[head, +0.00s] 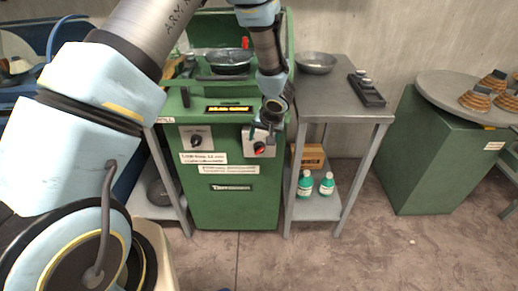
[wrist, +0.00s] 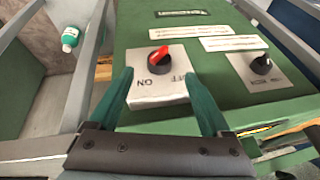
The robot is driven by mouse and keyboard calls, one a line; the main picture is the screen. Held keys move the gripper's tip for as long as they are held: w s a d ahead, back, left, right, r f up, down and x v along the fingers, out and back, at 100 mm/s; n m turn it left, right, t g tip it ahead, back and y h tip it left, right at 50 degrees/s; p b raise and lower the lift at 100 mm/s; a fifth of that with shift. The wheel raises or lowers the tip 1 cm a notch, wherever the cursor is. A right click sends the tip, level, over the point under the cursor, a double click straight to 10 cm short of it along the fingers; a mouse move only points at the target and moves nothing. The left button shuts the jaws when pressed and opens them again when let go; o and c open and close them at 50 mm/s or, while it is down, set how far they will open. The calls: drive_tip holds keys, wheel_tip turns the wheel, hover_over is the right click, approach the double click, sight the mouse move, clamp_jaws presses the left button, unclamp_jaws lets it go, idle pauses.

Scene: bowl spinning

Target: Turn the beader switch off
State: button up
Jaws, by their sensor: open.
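The green beader machine (head: 237,200) stands ahead of me. Its red and black rotary switch (wrist: 158,60) sits on a pale plate marked ON and OFF, with the lettering upside down in the wrist view. This switch also shows in the head view (head: 259,148), on the machine's right front. My gripper (wrist: 162,98) is open, with its two green fingers spread in front of the plate. The switch lies between and beyond the fingertips, and nothing is held. In the head view the gripper (head: 266,128) is small and partly hidden by my wrist.
A second black knob (wrist: 261,64) sits on another plate beside the switch. A grey side table (head: 340,100) stands to the right, with green bottles (head: 305,184) on its lower shelf. A metal bowl (head: 316,62) and a black box (head: 367,90) rest on top.

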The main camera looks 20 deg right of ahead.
sight(260, 148)
drive_tip(key=x, duration=0.7)
drive_tip(key=shift+f, duration=0.1)
drive_tip(key=shift+c, duration=0.3)
clamp_jaws()
